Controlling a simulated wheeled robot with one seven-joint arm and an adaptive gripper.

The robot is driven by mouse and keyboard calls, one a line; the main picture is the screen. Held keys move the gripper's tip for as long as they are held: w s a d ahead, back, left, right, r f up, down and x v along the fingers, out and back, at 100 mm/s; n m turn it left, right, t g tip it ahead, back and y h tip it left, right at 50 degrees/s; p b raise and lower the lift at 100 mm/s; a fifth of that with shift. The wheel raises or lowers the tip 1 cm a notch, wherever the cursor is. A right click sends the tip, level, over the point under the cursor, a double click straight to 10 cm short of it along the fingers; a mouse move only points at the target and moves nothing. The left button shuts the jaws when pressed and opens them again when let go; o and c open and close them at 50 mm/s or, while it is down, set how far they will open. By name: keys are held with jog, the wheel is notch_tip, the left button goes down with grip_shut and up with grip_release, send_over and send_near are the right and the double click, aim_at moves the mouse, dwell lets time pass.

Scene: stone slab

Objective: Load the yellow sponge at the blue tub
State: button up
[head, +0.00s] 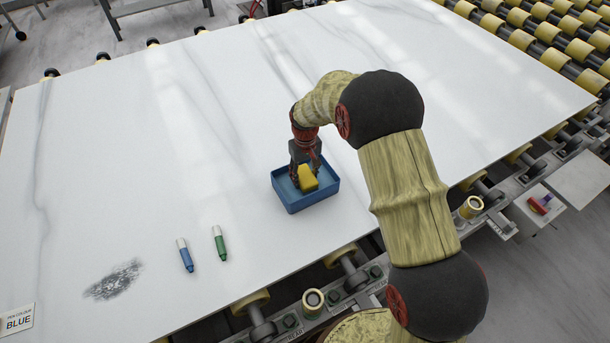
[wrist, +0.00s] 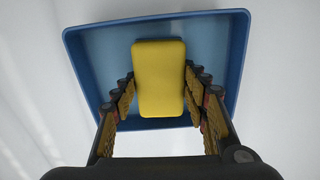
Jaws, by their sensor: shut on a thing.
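The yellow sponge (head: 308,178) is held between the fingers of my gripper (head: 303,172). In the wrist view the sponge (wrist: 160,78) stands between the two finger pads, and my gripper (wrist: 162,100) is shut on it. The blue tub (head: 290,203) sits on the white slab, and the sponge is over its inside. The tub's rim (wrist: 240,50) frames the sponge in the wrist view. I cannot tell whether the sponge touches the tub floor.
A blue marker (head: 186,256) and a green marker (head: 219,243) lie on the slab (head: 130,180) left of the tub. A dark smudge (head: 113,280) and a card reading BLUE (head: 17,320) are at the lower left. Rollers run along the slab's near edge. The slab's left and far areas are clear.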

aim_at(305, 175)
jog(key=shift+r+p, duration=2.15)
jog(key=shift+r, duration=1.35)
jog(key=shift+f, duration=0.1)
